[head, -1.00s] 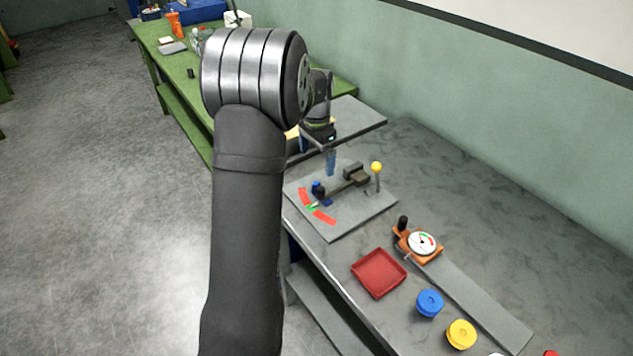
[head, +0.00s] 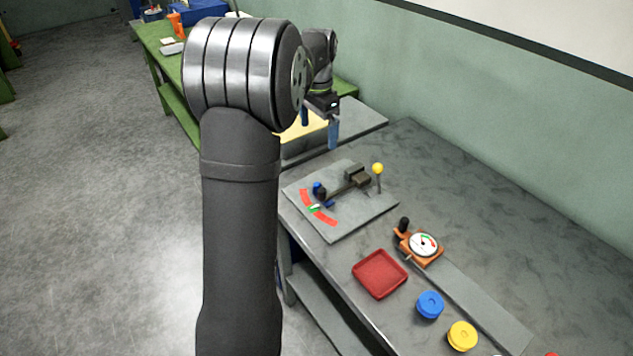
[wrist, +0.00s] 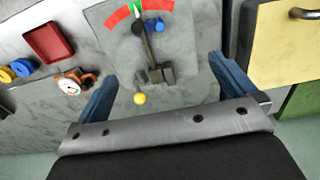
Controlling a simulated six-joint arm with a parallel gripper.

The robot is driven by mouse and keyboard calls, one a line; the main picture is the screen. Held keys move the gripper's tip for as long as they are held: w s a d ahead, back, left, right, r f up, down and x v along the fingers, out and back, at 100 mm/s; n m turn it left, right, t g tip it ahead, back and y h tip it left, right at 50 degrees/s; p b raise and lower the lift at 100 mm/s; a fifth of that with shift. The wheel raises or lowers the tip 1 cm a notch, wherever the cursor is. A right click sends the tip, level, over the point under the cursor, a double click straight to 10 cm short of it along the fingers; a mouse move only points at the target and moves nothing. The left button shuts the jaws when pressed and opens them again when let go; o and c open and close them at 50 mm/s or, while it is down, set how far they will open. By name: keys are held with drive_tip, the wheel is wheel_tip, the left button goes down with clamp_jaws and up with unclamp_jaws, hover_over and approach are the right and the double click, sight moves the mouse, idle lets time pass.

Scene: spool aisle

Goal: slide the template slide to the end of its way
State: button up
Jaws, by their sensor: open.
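My gripper (head: 319,128) is open and empty, held above the bench beyond the lever plate. In the wrist view my gripper's (wrist: 162,70) two blue fingers stand wide apart with nothing gripped. No label marks the template slide. A yellow panel (head: 305,131) shows beside the raised grey slab, partly hidden by my arm; in the wrist view the yellow panel (wrist: 280,60) lies right of the fingers and carries a dark bar handle (wrist: 305,14). An orange carriage (head: 419,246) with a dial and black knob sits at the far end of a flat grey strip (head: 477,297).
A red tray (head: 380,275), blue cap (head: 430,304) and yellow cap (head: 462,335) stand nearer. The bench's right side is clear.

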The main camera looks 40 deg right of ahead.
drive_tip(key=shift+r, duration=0.35)
